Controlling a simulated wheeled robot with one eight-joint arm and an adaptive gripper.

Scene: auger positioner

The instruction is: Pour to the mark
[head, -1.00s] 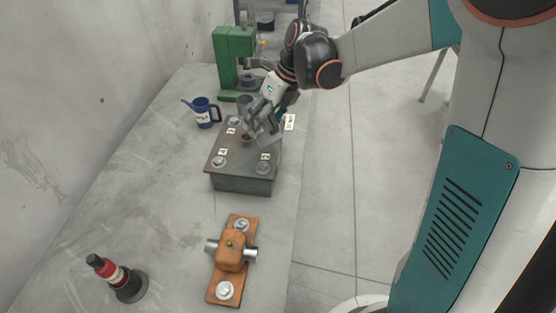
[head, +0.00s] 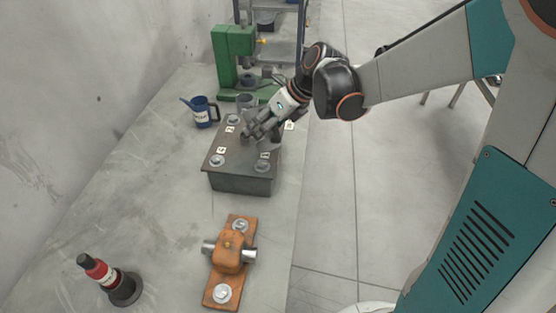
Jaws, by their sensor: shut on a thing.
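A blue jug (head: 202,112) with a spout and a pale label stands upright on the bench, left of the metal box. A small grey cup (head: 247,102) stands behind the box. The dark grey metal box (head: 240,183) has round bolt heads and small numbered tags on its lid. My gripper (head: 248,138) is over the middle of that lid, reaching in from the upper right. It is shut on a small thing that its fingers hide. No fill mark can be made out.
A green press (head: 228,60) stands at the back. An orange clamp block (head: 230,255) on a bolted plate lies in front. A red and black bottle-like thing (head: 103,273) leans at front left. Bare bench (head: 130,180) lies left of the box.

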